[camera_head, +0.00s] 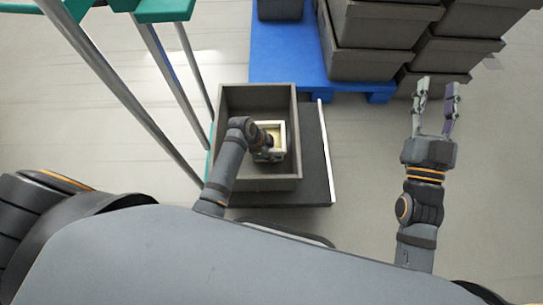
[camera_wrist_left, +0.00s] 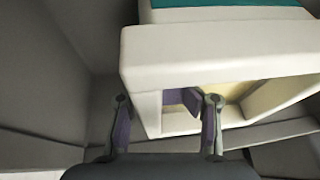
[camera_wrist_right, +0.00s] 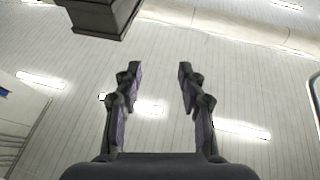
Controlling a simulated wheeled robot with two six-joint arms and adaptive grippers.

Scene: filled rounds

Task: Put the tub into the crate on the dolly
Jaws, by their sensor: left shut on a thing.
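The cream tub (camera_head: 283,140) is inside the grey crate (camera_head: 227,98), near its middle. The crate stands on the dark dolly (camera_head: 313,150). My left arm reaches down into the crate, and my left gripper (camera_head: 266,150) is at the tub, partly hidden by its own wrist. In the left wrist view, the left gripper (camera_wrist_left: 168,115) is shut on the wall of the tub (camera_wrist_left: 220,50), one finger on each side. The crate's grey walls (camera_wrist_left: 60,70) surround it there. My right gripper (camera_head: 436,100) is open and empty, to the right of the dolly.
A blue pallet (camera_head: 285,60) with stacked grey crates (camera_head: 375,40) stands beyond the dolly. A frame with metal posts (camera_head: 150,60) and green parts (camera_head: 163,10) is at the left. Floor right of the dolly is clear.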

